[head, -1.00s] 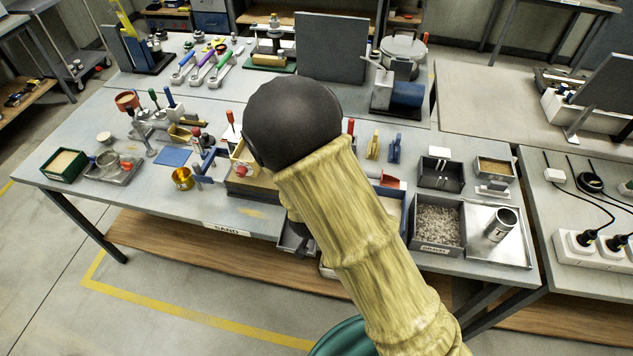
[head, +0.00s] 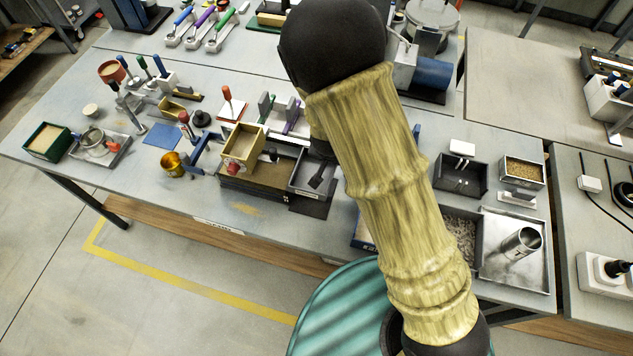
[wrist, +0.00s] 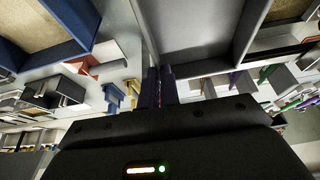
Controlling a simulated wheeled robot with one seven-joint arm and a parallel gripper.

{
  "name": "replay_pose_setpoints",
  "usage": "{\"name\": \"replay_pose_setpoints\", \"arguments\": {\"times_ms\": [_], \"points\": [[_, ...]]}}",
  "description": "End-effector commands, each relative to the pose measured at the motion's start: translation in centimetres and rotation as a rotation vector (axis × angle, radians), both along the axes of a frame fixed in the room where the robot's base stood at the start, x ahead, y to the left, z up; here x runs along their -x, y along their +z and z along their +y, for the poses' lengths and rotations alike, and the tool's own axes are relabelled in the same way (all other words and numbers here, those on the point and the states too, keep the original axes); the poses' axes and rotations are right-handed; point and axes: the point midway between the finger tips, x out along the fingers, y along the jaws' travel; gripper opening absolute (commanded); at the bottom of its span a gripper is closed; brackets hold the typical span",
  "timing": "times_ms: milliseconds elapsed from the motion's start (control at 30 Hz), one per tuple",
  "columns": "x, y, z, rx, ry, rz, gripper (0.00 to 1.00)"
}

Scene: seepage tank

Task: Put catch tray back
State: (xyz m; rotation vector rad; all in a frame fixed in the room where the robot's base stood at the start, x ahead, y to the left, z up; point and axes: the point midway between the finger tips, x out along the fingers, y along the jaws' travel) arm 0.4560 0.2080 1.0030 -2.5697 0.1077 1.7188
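A grey, open-topped catch tray (head: 303,180) is at the right end of the dark sand-filled tank (head: 262,178), near the front of the bench. A dark flat patch (head: 312,207) shows just in front of it. In the wrist view the tray (wrist: 205,20) fills the top middle, and my gripper (wrist: 160,85) is shut on its near wall. In the head view my arm hides most of the gripper and the tray's right side. I cannot tell whether the tray touches the bench or hangs just above it.
A brass cup (head: 174,164) and blue clamp (head: 208,155) are to the left. A gravel bin and a metal tray (head: 500,262) with a cylinder are to the right. A blue-walled sand box (wrist: 75,45) is close by.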

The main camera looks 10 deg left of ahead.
Motion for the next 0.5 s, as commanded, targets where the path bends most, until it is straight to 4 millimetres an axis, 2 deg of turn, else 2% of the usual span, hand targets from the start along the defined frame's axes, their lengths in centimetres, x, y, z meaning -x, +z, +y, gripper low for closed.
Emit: {"name": "replay_pose_setpoints", "arguments": {"times_ms": [367, 500], "points": [[0.2, -0.1, 0.4, -0.001, 0.01, 0.003, 0.0], [0.2, -1.4, 0.4, 0.002, 0.01, 0.006, 0.0]]}}
